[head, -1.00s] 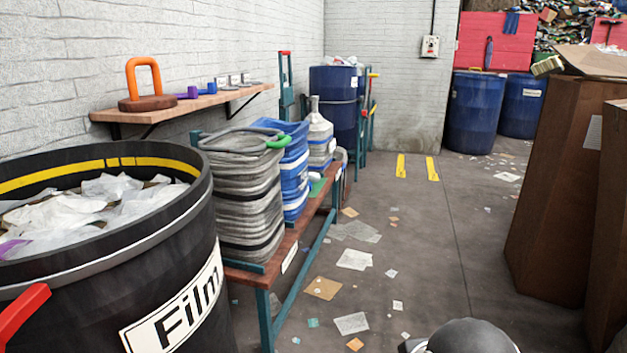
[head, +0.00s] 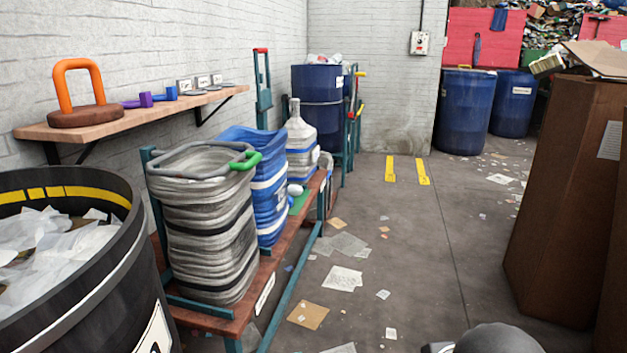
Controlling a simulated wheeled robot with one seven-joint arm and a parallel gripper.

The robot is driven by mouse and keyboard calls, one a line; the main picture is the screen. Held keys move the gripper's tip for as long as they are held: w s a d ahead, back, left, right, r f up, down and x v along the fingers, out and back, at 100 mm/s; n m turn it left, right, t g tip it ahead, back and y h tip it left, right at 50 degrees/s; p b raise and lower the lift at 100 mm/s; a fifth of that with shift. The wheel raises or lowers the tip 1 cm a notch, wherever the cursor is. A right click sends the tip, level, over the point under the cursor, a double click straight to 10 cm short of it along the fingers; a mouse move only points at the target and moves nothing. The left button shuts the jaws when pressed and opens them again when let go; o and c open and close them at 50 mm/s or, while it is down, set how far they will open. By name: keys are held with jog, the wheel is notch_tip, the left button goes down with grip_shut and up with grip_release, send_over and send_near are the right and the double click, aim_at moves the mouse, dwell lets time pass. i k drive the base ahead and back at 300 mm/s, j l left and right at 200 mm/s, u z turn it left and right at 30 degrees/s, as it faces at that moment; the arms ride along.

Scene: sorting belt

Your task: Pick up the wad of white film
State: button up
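White film (head: 60,238) lies crumpled in the black barrel (head: 112,278) with a yellow band at the left edge. I cannot tell a single wad apart in it. A small white lump (head: 295,189) sits on the bench beside the blue crates, too small to tell what it is. A dark rounded part at the bottom edge looks like part of my arm. My gripper is not in view.
A wall shelf (head: 190,108) hangs above. Tall brown boxes (head: 560,200) stand right. The middle floor (head: 410,240) is open, with scattered paper.

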aim_at(293, 189)
jog(key=i+l+z, duration=0.1)
jog(key=i, duration=0.9)
jog(key=i+l, duration=0.2)
jog(key=i, duration=0.8)
jog(key=i+l+u, duration=0.1)
jog(key=i+u, duration=0.3)
jog(key=i+l+u, duration=0.25)
jog(key=u, duration=0.15)
jog(key=i+l+u, duration=0.65)
jog(key=l+u, duration=0.15)
jog(key=i+l+u, duration=0.15)
jog(key=l+u, duration=0.25)
